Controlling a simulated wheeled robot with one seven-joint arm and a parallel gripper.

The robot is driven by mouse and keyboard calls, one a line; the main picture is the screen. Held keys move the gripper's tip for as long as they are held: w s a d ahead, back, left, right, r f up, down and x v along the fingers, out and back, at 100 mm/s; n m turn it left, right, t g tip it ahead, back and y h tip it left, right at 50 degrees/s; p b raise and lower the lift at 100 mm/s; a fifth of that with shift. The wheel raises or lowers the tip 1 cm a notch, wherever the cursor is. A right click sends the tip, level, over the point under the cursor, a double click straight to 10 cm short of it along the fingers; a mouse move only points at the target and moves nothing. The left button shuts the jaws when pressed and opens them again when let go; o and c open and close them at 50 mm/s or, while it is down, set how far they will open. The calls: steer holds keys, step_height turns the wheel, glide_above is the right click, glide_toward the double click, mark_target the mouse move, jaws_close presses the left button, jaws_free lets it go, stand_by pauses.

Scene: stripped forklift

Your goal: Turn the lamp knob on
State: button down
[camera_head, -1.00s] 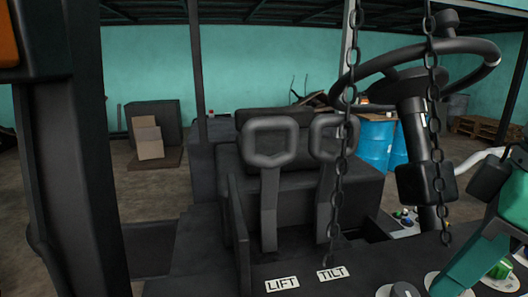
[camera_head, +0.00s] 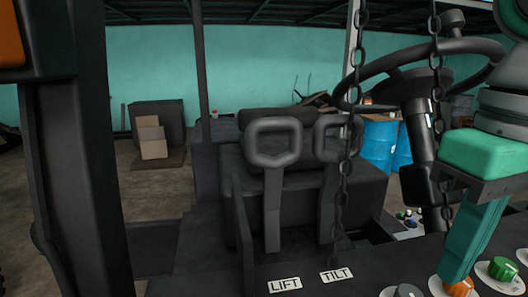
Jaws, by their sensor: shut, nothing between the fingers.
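A row of round knobs on pale round plates sits on the dark panel at the lower right. I see a grey knob (camera_head: 408,291), an orange knob (camera_head: 458,289) and a green knob (camera_head: 503,268). No label shows which one is the lamp knob. My gripper (camera_head: 453,276) reaches down from the right with its teal fingers shut and empty. The fingertips are right at the orange knob, overlapping its upper part in the picture. I cannot tell whether they touch it. The lower edge of the frame cuts off the grey and orange knobs.
Two levers with loop handles (camera_head: 273,143) stand left of the knobs, behind the LIFT label (camera_head: 285,285) and TILT label (camera_head: 336,275). Chains (camera_head: 347,150) hang in front. The steering wheel (camera_head: 418,62) is behind my gripper. Blue barrels (camera_head: 378,143) stand farther back.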

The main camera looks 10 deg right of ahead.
steer(key=shift+m, duration=0.5)
steer(key=shift+w+f, duration=0.15)
steer(key=shift+f, duration=3.2)
steer(key=shift+d+f, duration=0.1)
